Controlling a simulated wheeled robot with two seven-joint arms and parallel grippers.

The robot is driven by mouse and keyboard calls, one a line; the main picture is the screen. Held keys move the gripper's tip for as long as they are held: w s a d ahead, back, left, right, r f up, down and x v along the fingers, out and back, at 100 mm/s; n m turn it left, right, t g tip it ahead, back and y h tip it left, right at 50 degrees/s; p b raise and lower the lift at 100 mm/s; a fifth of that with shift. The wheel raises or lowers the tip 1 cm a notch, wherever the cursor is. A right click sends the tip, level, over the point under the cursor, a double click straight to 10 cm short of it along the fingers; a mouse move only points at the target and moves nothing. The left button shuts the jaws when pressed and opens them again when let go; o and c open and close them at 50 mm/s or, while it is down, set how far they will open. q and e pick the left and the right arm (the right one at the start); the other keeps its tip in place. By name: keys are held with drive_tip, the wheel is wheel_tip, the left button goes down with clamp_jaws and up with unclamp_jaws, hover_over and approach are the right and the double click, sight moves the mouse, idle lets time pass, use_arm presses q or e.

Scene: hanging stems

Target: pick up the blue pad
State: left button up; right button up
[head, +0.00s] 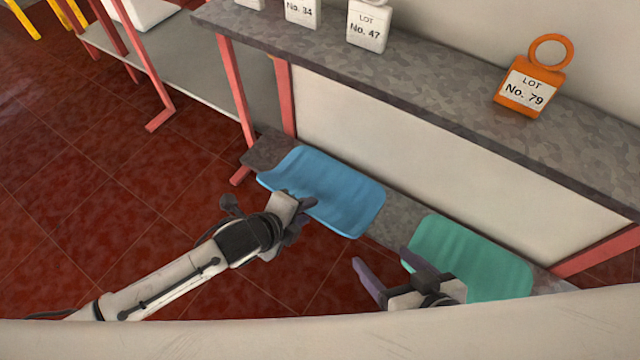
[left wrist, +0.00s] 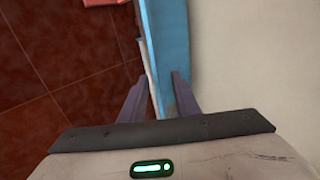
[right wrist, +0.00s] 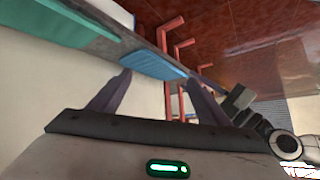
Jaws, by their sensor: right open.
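The blue pad (head: 335,190) lies on the low grey shelf, with its front edge hanging past the shelf's front. My left gripper (head: 300,208) is at the pad's front edge. In the left wrist view my left gripper (left wrist: 160,82) has its fingers partly apart, with the edge of the blue pad (left wrist: 172,45) between them; whether they press on it I cannot tell. My right gripper (head: 382,268) is open and empty, in front of the green pad. The right wrist view shows the blue pad (right wrist: 153,66) beyond the open fingers of my right gripper (right wrist: 160,76).
A green pad (head: 475,258) lies on the same shelf to the right, and shows in the right wrist view (right wrist: 50,20). Above, a grey counter (head: 440,95) holds white lot tags (head: 368,27) and an orange tag (head: 533,85). Red legs (head: 237,90) stand left; the red floor (head: 120,210) is open.

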sight(324, 203)
use_arm(q)
drive_tip(key=b+x, duration=0.1)
drive_tip(key=x, duration=0.2)
drive_tip(key=shift+d+f, duration=0.15)
drive_tip(key=shift+f, duration=0.05)
drive_tip(key=b+x, duration=0.3)
drive_tip(key=x, duration=0.1)
drive_tip(key=shift+a+f, duration=0.25)
drive_tip(key=shift+a, duration=0.05)
drive_tip(key=shift+w+d+f, duration=0.25)
drive_tip(key=shift+w+f, duration=0.05)
drive_tip(key=shift+w, duration=0.1)
clamp_jaws()
use_arm(e)
drive_tip(key=shift+n+g+y, duration=0.4)
drive_tip(key=shift+n+g, duration=0.2)
drive_tip(key=shift+g, duration=0.3)
drive_tip(key=shift+w+a+f, duration=0.3)
drive_tip(key=shift+a+f, duration=0.35)
drive_tip(key=shift+f, duration=0.1)
drive_tip(key=shift+w+a+f, duration=0.3)
drive_tip(key=shift+a+f, duration=0.35)
drive_tip(key=shift+f, duration=0.1)
